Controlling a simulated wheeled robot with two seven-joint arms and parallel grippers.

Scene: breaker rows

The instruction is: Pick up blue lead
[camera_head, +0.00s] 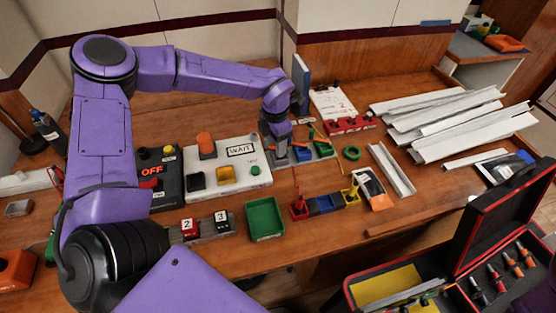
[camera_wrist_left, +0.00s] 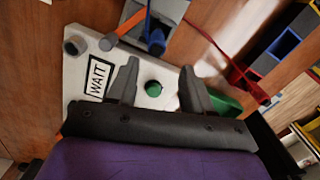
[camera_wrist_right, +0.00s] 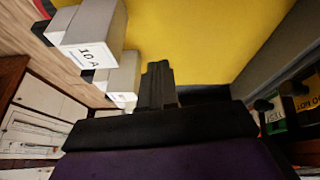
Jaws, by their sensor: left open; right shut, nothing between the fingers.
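The blue lead (camera_wrist_left: 150,22) hangs from a grey block in the left wrist view, its blue end beyond the fingertips. An orange lead (camera_wrist_left: 131,22) is beside it. In the head view the blue lead (camera_head: 303,155) shows as a small blue end just right of my left gripper (camera_head: 280,156). My left gripper is open, with nothing between its fingers, and its fingers (camera_wrist_left: 158,78) are apart from the lead. Behind them lies the white WAIT panel (camera_wrist_left: 152,88) with a green button. My right gripper (camera_wrist_right: 158,72) shows in the right wrist view, shut and empty.
The WAIT panel (camera_head: 228,183) and a black OFF box (camera_head: 158,185) stand left of the lead. A green tray (camera_head: 265,217) and red-yellow-blue bins (camera_head: 325,204) are in front. White channels (camera_head: 450,115) lie at the right. An open toolcase (camera_head: 440,275) is at front right.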

